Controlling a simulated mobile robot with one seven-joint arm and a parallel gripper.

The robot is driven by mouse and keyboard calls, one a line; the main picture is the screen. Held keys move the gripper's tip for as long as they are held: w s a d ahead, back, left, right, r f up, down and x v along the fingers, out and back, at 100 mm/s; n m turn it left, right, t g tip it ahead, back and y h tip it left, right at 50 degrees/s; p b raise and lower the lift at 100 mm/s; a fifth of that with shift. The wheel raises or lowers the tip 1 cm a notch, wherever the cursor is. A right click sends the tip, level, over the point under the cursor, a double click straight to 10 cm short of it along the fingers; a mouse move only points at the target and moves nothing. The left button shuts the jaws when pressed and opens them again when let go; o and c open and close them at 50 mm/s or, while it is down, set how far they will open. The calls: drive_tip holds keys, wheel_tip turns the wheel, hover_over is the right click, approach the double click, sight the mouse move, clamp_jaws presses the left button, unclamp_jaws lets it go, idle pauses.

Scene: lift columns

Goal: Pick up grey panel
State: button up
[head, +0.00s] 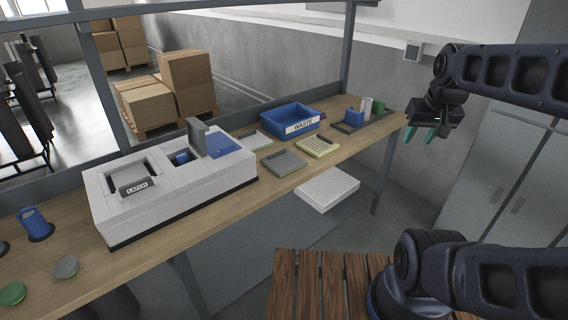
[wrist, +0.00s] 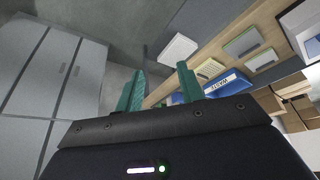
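A grey panel (head: 284,163) with a green edge lies flat on the wooden bench, right of the white latch machine (head: 175,185). A lighter grey panel (head: 255,140) lies behind it, so two flat pieces look greyish. In the wrist view the green-edged grey panel (wrist: 243,42) appears at the upper right. My gripper (head: 420,133) is raised off the right end of the bench, well apart from both panels. Its teal fingers (wrist: 160,86) are spread with nothing between them.
A yellowish perforated panel (head: 320,147) and the blue WASTE bin (head: 292,120) stand near the panels. A dark tray (head: 362,120) holds blue, white and green items. A white perforated piece (head: 327,188) sits below the bench's front edge. Grey cabinets (head: 500,165) stand at the right.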

drive_tip(key=w+a+r+m+g, duration=0.1)
drive_tip(key=w+a, duration=0.2)
drive_tip(key=w, duration=0.4)
drive_tip(key=w+a+r+m, duration=0.1)
drive_tip(key=w+a+r, duration=0.15)
drive_tip(key=w, duration=0.35)
drive_tip(key=m+g, duration=0.4)
drive_tip(key=m, duration=0.3)
hover_over(284, 161)
drive_tip(key=w+a, duration=0.4)
drive_tip(key=w, duration=0.1)
wheel_tip(284, 161, down, 24)
drive_tip(key=f, duration=0.5)
drive_tip(key=shift+s+d+f, duration=0.15)
drive_tip(key=shift+d, duration=0.05)
drive_tip(key=shift+s+f, duration=0.15)
drive_tip(key=shift+f, duration=1.2)
drive_tip(key=shift+s+f, duration=0.15)
drive_tip(key=shift+f, duration=1.2)
clamp_jaws()
